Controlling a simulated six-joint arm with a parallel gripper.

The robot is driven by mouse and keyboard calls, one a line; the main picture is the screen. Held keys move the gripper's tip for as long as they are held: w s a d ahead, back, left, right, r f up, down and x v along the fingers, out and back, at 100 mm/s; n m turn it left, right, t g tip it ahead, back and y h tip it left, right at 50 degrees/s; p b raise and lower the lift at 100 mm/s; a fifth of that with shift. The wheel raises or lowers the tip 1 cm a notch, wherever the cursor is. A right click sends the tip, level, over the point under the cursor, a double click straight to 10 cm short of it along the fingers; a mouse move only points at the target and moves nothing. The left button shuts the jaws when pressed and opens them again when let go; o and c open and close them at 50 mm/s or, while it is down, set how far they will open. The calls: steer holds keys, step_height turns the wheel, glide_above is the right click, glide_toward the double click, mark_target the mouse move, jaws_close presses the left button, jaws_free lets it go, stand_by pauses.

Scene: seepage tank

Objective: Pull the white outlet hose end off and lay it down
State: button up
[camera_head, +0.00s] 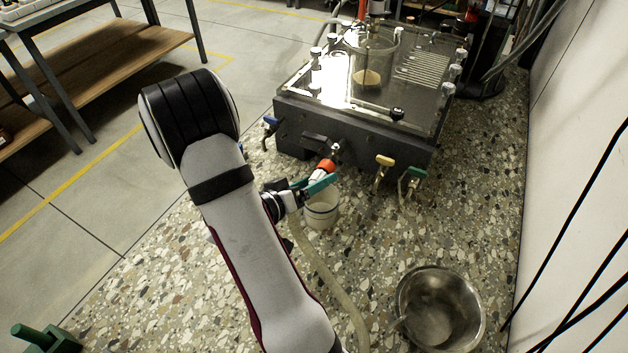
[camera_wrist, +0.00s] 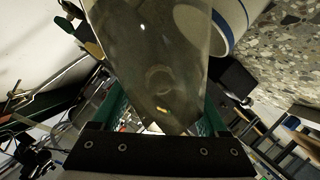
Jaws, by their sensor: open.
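The white outlet hose end (camera_head: 317,174) is on the outlet at the tank's front, just below an orange-red collar (camera_head: 326,164). The pale hose (camera_head: 328,272) hangs from there and runs along the speckled bench toward the front. My gripper (camera_head: 312,184) has green fingers and is at the hose end, tilted. In the wrist view, the green fingers of my gripper (camera_wrist: 160,118) stand apart on either side of a large translucent hose part (camera_wrist: 152,55), which fills the gap close to the camera. Contact with the fingers cannot be told.
The dark tank (camera_head: 352,143) with a clear lid stands behind. A white cup (camera_head: 321,212) with a blue band stands under the outlet, also in the wrist view (camera_wrist: 222,18). Yellow (camera_head: 384,162) and green (camera_head: 412,176) valves are to the right. A steel bowl (camera_head: 440,308) is front right; bench between is clear.

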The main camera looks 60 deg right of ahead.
jaws_close()
stand_by(0.7)
